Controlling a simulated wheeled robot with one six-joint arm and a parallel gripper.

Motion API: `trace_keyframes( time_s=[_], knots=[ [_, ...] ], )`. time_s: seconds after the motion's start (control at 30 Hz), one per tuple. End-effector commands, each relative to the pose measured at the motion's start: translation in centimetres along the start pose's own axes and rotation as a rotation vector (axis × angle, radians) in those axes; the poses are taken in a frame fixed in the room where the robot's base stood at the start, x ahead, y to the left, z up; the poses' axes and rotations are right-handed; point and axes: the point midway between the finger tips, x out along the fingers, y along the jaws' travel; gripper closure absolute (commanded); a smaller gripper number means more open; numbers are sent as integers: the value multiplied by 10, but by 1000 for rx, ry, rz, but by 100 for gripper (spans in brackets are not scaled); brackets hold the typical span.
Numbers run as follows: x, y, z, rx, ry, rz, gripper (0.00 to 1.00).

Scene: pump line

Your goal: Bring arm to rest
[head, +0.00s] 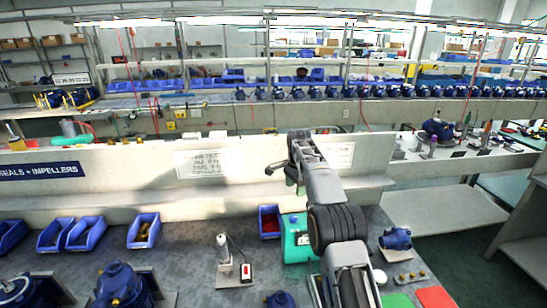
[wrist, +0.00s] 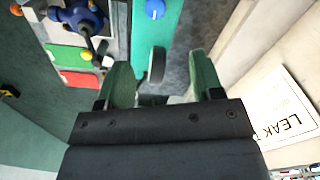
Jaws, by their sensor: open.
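My arm reaches up from the bottom of the head view, over the workbench, and bends over at the top. My gripper (head: 284,178) hangs in front of the low white wall, above the bench. In the wrist view my gripper (wrist: 162,80) shows two green fingers spread apart, with nothing held. A dark rounded piece (wrist: 157,66) shows between the fingers; I cannot tell what it is. The teal box (head: 297,245) stands on the bench below and behind my arm, partly hidden by it; it also shows in the wrist view (wrist: 144,35).
Blue bins (head: 144,231) line the wall at left, and a red-filled bin (head: 269,222) sits beside the teal box. A small blue pump (head: 396,238) and red (head: 434,297) and green pads lie right of my arm. A button stand (head: 223,262) is at left.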

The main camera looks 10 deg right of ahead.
Motion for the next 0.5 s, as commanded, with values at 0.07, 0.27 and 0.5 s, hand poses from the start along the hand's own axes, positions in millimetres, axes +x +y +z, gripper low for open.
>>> trace_keyframes(
  time_s=[0.07,0.27,0.5],
  knots=[
    [13,-2,-1,-107,4,-7,40],
    [50,26,10,-445,-17,26,40],
    [26,100,42,-812,11,-9,40]
  ],
)
